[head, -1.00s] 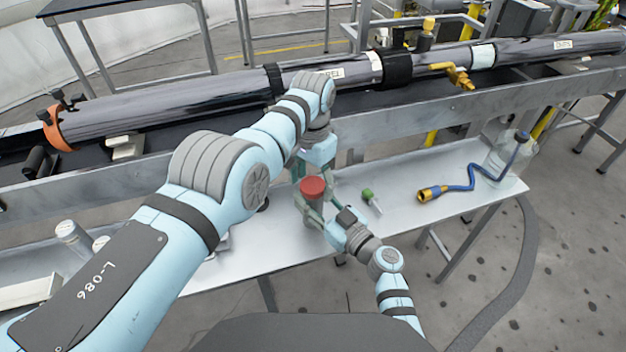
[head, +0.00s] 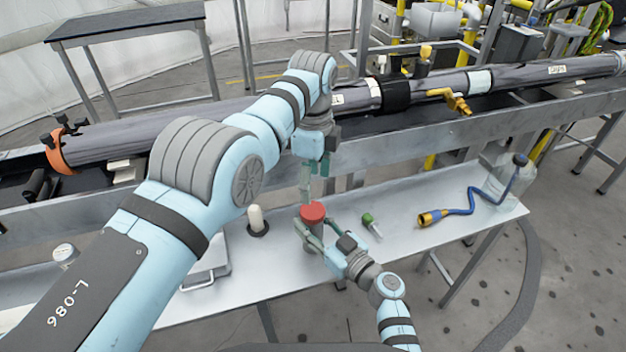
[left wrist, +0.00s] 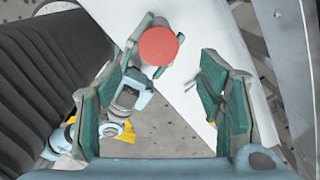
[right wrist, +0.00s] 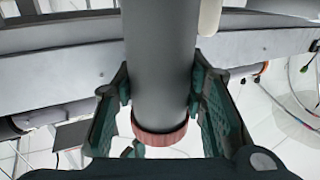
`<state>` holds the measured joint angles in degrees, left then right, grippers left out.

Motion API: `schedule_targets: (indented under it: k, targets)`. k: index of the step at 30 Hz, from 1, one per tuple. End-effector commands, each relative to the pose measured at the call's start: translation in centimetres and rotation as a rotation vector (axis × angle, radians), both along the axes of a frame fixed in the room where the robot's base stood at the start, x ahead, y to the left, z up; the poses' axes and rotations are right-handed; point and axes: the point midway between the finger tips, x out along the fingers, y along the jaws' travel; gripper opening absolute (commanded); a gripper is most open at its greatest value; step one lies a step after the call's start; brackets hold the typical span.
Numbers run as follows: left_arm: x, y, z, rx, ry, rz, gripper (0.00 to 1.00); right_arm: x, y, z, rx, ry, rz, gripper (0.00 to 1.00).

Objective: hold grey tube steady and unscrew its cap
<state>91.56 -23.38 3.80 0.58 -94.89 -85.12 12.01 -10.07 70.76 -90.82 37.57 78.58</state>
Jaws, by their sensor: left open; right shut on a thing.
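The grey tube (head: 313,237) stands upright above the table with its red cap (head: 312,213) on top. My right gripper (head: 312,238) is shut on the tube's body from the right, below the cap. In the right wrist view the grey tube (right wrist: 160,65) runs between the fingers, with the red cap (right wrist: 160,136) at its lower end. My left gripper (head: 314,186) is open and empty, pointing down just above the cap. In the left wrist view the red cap (left wrist: 158,46) shows between the spread fingers, nearer the left one, with no visible contact.
A small green-capped tube (head: 371,224) lies right of the grey tube on the table (head: 400,215). A white rounded piece on a dark base (head: 256,220) stands to the left. A blue hose with yellow end (head: 460,195) and a clear bottle (head: 505,165) are at right. A large pipeline crosses behind.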

Motion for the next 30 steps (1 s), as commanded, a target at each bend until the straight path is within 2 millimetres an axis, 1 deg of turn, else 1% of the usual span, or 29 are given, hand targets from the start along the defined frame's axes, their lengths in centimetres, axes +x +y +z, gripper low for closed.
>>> schedule_targets:
  k: [1,4,5,12,15,18,24,29,30]
  targets:
    - [-0.1,0.0,-0.1,0.002,0.004,-0.070,0.62,0.0,0.0,0.0,0.001,-0.001,0.000,0.00]
    - [-0.1,0.1,-0.9,0.002,0.008,-0.146,0.62,0.0,0.0,0.0,0.001,-0.001,0.000,0.00]
    - [-0.2,0.1,-1.3,0.003,0.009,-0.151,0.62,0.0,0.0,0.0,0.001,-0.001,0.000,0.00]
    - [-0.2,0.0,-6.1,0.001,0.007,-0.150,0.62,0.0,0.0,0.0,0.001,-0.001,0.000,0.00]
    - [-0.1,0.0,-7.5,0.001,0.004,-0.150,0.62,0.0,0.0,0.0,0.001,-0.001,0.000,0.00]
    - [-0.2,0.0,-8.0,0.002,0.005,-0.149,0.62,0.0,0.0,0.0,0.001,-0.001,0.000,0.00]
    - [-0.2,0.1,-8.1,0.002,0.005,-0.148,0.62,0.0,0.0,0.0,0.001,-0.001,0.000,0.00]
    - [-0.2,0.1,-8.0,0.002,0.005,-0.148,0.36,0.0,0.0,0.0,0.001,-0.001,0.000,0.00]
    - [-0.2,0.1,-8.0,0.002,0.005,-0.148,0.30,0.0,0.0,0.0,0.001,-0.001,0.000,0.00]
